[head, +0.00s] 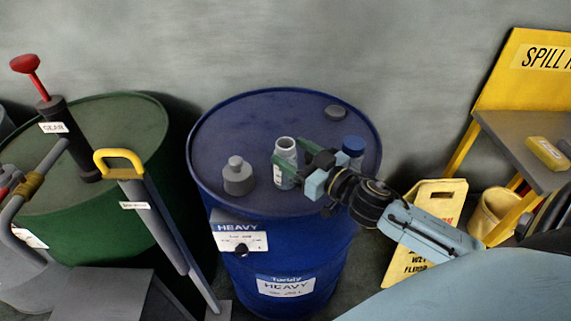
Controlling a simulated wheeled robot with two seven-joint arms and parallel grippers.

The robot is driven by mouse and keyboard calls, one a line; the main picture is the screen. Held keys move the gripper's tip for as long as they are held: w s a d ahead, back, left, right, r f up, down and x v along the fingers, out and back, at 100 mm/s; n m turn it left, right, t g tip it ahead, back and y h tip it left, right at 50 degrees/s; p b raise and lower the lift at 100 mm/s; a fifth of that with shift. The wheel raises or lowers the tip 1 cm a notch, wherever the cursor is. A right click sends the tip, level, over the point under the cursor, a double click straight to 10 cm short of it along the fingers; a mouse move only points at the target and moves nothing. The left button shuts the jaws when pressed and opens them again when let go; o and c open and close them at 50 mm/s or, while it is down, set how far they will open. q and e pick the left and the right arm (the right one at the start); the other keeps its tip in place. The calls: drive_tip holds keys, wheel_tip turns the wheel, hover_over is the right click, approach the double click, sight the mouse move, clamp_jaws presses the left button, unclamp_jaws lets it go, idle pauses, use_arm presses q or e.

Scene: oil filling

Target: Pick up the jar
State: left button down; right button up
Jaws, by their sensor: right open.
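A clear, open-topped jar (285,148) stands upright on the blue drum's lid (232,130). My right gripper (295,156) reaches in from the right at the jar's height. Its fingers are open, with their green tips close to the jar's right side and partly in front of it. I cannot tell whether they touch it. A second jar with a blue cap (353,143) stands behind the gripper, its lower part partly hidden. My left gripper is not in view.
A grey stepped weight-like object (238,178) stands left of the jar. A green drum (120,125) with a red-handled pump (60,120) and a yellow-handled tool (150,215) is at left. A yellow spill station (520,85), wet-floor sign (425,215) and bucket (495,212) stand at right.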

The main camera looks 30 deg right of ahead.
sight(280, 144)
drive_tip(key=x, duration=0.3)
drive_tip(key=shift+w+a+r, duration=0.1)
drive_tip(key=shift+w+r, duration=0.1)
drive_tip(key=shift+w+a, duration=0.15)
drive_tip(key=shift+w, duration=0.4)
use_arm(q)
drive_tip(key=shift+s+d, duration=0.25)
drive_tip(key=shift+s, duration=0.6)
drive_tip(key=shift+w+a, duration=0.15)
use_arm(e)
drive_tip(key=c, duration=1.3)
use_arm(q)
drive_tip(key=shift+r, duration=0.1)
